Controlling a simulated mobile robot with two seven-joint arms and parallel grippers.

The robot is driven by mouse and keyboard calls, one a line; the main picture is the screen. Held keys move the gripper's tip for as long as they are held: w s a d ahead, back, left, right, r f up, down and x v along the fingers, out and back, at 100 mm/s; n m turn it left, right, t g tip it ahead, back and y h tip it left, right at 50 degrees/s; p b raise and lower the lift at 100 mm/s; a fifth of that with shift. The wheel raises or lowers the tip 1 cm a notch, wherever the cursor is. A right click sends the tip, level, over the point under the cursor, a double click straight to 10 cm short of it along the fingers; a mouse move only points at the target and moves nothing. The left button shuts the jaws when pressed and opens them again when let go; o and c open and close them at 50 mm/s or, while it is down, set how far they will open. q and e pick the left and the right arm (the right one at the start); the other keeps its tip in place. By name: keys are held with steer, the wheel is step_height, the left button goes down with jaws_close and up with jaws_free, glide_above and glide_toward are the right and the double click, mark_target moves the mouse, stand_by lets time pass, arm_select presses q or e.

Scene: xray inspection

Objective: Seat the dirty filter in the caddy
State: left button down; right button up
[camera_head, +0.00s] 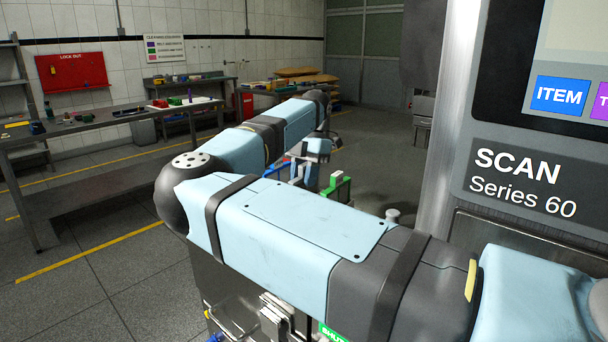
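My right arm crosses the middle of the camera_head view, bends at the left and reaches away. Its gripper (311,174) is small and points down behind the upper arm link; its fingertips are too hidden to tell open from shut. Just beside it are a green block-like part with a white top (337,186) and a blue and red part (284,168). I cannot tell whether these belong to the caddy. I cannot make out the dirty filter. My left gripper is not in view.
The scanner (520,185) with its screen stands close at the right. A metal fixture (276,316) and a green label (331,334) show below my arm. A long workbench (110,122) stands at the far left. Floor between is open, with yellow lines.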

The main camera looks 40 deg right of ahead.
steer(key=shift+o, duration=1)
steer(key=shift+r, duration=0.25)
arm_select(q)
steer(key=p, duration=0.2)
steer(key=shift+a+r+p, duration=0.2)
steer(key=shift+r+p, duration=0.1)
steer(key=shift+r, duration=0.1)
arm_select(e)
steer(key=v, duration=1.3)
steer(key=shift+r, duration=0.2)
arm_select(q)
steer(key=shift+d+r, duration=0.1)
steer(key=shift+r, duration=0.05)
